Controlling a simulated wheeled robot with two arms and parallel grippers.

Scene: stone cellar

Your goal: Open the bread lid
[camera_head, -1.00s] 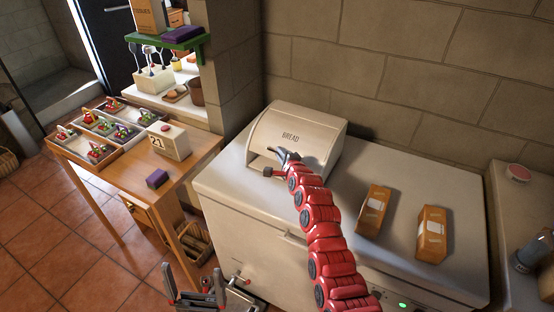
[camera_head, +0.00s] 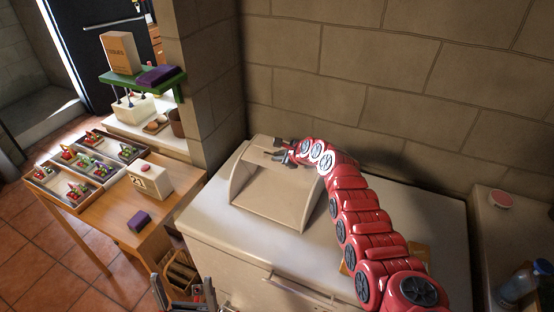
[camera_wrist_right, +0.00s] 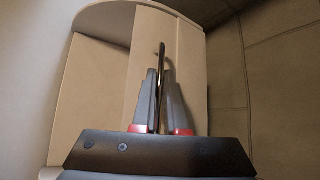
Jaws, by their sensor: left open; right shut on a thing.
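The cream bread box (camera_head: 275,197) stands on the white chest at the wall. Its front is open and its empty-looking inside shows. The lid (camera_head: 268,150) is swung up at the top of the box. My right gripper (camera_head: 281,152) is at the lid's raised edge, above the opening. In the right wrist view the box (camera_wrist_right: 92,60) fills the left and middle, and the fingers of my right gripper (camera_wrist_right: 163,85) are closed on a thin dark piece, seemingly the lid's handle. My left gripper (camera_head: 183,292) is open and empty, low at the bottom edge, away from the box.
My red right arm crosses the white chest top (camera_head: 200,205) and mostly hides the orange packets (camera_head: 418,252). A wooden table (camera_head: 112,235) with trays and a calendar block (camera_head: 150,180) stands at left. A bottle (camera_head: 517,285) is at the right. The stone wall is close behind.

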